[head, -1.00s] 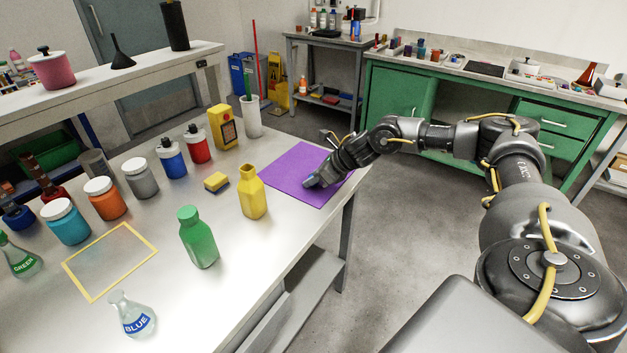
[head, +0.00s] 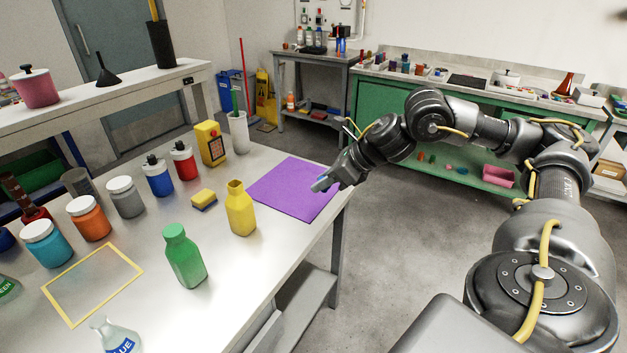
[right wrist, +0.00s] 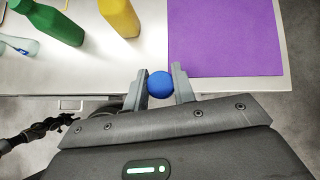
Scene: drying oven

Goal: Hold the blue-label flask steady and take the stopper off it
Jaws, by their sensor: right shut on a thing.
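The blue-label flask (head: 122,339) stands upright at the bottom edge of the head view, partly cut off. Its neck is open, with no stopper on it. My right gripper (head: 322,184) is over the right edge of the purple mat, well away from the flask. In the right wrist view the right gripper (right wrist: 161,86) is shut on a round blue stopper (right wrist: 160,84), held between its two fingertips. A dark jointed part at the left of the wrist view may be my left arm; its jaws cannot be made out.
The purple mat (head: 292,189) lies bare at the table's right end. A yellow bottle (head: 240,210) and a green bottle (head: 184,258) stand left of it. A yellow frame (head: 92,285) lies empty behind the flask. Several lidded jars stand farther back.

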